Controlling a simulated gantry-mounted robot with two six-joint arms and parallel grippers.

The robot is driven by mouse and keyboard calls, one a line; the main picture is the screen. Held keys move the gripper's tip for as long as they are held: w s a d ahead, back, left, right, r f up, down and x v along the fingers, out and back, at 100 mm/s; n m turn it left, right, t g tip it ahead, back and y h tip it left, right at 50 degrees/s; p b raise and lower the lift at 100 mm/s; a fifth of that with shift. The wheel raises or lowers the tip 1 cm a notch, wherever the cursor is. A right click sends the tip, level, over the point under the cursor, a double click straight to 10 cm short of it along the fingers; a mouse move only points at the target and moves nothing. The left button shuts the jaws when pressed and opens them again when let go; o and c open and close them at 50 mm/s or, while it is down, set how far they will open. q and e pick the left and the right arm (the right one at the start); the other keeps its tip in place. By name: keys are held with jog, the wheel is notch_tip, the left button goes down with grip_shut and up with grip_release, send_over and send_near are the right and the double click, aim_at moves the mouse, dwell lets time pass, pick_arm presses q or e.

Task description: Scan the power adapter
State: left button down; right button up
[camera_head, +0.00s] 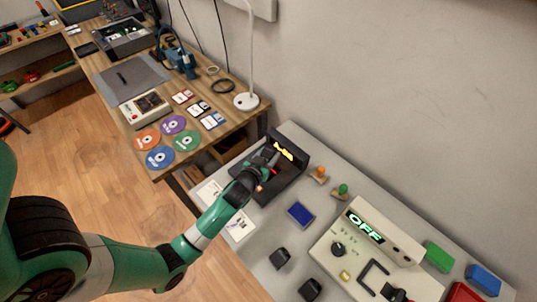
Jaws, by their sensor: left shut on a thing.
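My left gripper (264,164) reaches in from the lower left to a black scanner-like unit (290,179) with a lit yellow display, at the back of the grey table. The gripper is shut on a small item at the front of this unit. The item is mostly hidden by the fingers, so I cannot tell if it is the power adapter. A small red glow shows beside the fingers. Two black blocks, one nearer the back (280,258) and one nearer the front (310,289), lie on the grey table; they may be adapters. My right gripper is not in view.
A beige panel (345,252) reading "OFF" stands to the right. A blue pad (301,215), orange button (320,172), green button (342,189) and white paper cards (239,227) surround the open grey surface. A wooden desk (160,171) with discs adjoins at the left.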

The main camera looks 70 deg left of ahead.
pick_arm(q)
notch_tip(320, 180, up, 6)
jog(key=p, duration=0.5)
jog(key=shift+r, duration=0.1)
